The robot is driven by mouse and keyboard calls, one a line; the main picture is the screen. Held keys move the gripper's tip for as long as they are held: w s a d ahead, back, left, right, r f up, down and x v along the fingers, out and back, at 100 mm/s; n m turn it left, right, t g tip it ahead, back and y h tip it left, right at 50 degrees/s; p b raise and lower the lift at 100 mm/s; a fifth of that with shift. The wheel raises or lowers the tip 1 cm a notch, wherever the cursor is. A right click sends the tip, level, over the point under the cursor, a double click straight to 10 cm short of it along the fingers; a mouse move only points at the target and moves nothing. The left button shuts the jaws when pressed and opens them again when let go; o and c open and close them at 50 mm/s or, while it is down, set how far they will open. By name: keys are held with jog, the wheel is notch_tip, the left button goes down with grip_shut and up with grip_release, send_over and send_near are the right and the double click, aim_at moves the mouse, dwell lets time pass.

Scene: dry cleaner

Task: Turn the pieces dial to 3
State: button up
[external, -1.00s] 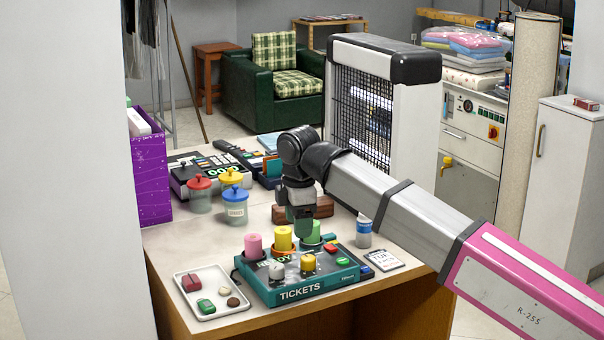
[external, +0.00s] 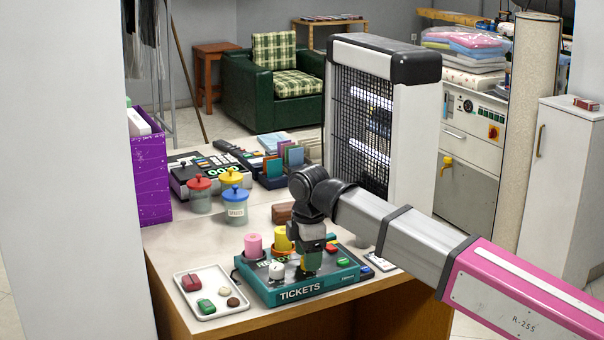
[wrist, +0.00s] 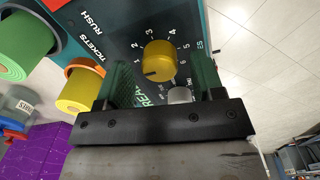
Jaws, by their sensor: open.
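The ticket machine (external: 303,291) is a teal box with "TICKETS" on its front, at the front of the counter. In the wrist view its panel shows a yellow dial (wrist: 160,59) with several printed numbers around it and a dark pointer mark at the dial's lower left edge. The lettering by the dial is partly hidden, so I cannot read all of it. My gripper (external: 309,266) points down over the panel and hides the dial in the external view. In the wrist view the green fingers (wrist: 163,80) are apart, one on each side of the dial; contact cannot be told.
A white knob (wrist: 180,95) sits beside the yellow dial, near my fingers. A white tray (external: 222,313) with small items lies left. A tall grilled heater-like unit (external: 362,120) stands behind.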

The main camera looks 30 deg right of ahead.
jog(key=shift+f, duration=0.5)
jog(key=c, duration=0.9)
jog(key=shift+c, duration=0.2)
